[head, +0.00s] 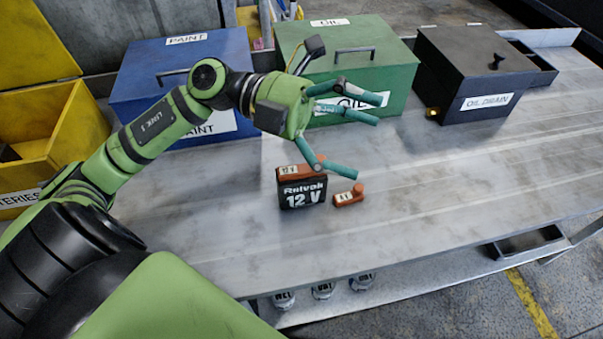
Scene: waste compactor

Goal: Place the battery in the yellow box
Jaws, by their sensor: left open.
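A black and orange 12 V battery (302,192) stands upright on the metal bench in the middle of the head view. A small orange battery (349,196) lies just to its right. The yellow box (40,140) is at the left, with its lid open and lettering ending in "ERIES" on its front; my left arm hides part of it. My left gripper (362,142) is open and empty, above and behind the two batteries, in front of the green box. One finger reaches down near the top of the batteries. My right gripper is not in view.
A blue PAINT box (140,80), a green OIL box (385,65) and a black OIL DRAIN box (465,70) line the back of the metal bench (430,190). Several cans (322,290) sit below the front edge. The bench's right part is clear.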

